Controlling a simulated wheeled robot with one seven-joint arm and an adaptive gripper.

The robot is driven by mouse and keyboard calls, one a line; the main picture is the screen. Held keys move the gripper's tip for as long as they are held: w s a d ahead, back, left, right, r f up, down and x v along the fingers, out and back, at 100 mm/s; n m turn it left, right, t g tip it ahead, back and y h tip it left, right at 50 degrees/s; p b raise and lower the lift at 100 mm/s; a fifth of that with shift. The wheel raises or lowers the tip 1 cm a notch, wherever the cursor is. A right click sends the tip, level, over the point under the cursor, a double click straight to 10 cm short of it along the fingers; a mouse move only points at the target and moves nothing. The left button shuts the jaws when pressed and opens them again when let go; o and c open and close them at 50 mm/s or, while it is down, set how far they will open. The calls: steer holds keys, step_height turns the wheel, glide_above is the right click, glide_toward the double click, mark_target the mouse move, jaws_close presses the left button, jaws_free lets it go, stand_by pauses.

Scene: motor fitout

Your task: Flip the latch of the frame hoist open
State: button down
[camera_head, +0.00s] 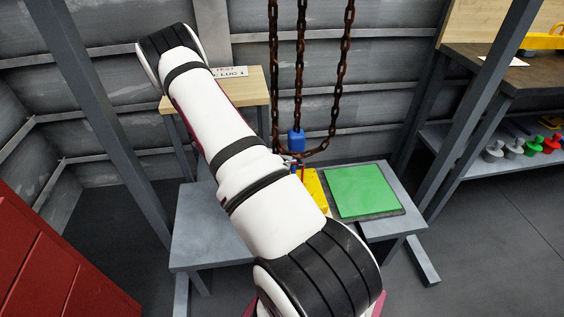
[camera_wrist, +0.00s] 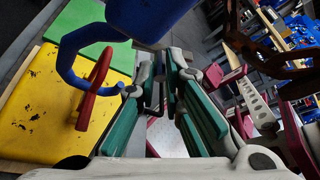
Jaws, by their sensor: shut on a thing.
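The hoist's blue hook block (camera_head: 297,139) hangs on a rusty chain in the middle of the head view. In the wrist view its blue hook (camera_wrist: 67,65) curves down on the left, and a red loop (camera_wrist: 97,88) stands at it above a yellow part (camera_wrist: 35,110). My gripper (camera_wrist: 162,78) is at the hook's mouth, just under the block, with its fingers close together. They are shut on a thin piece there, which I take for the latch; it is mostly hidden between the fingertips. In the head view my arm hides most of the gripper.
A green panel (camera_head: 361,190) and the yellow part (camera_head: 311,190) lie on the grey table (camera_head: 195,225). Chains (camera_head: 340,75) hang close around the hook. Steel posts (camera_head: 100,105) stand on either side. A workbench (camera_head: 490,65) is at the right, and a red cabinet (camera_head: 45,260) at the left.

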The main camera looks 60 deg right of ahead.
steer(key=shift+w+n, duration=0.1)
steer(key=shift+n, duration=0.4)
steer(key=shift+d+r+g, duration=0.1)
steer(key=shift+r+g, duration=0.05)
steer(key=shift+g, duration=0.15)
steer(key=c, duration=1.7)
jaws_free()
steer(key=v, duration=1.2)
steer(key=shift+d+r, duration=0.1)
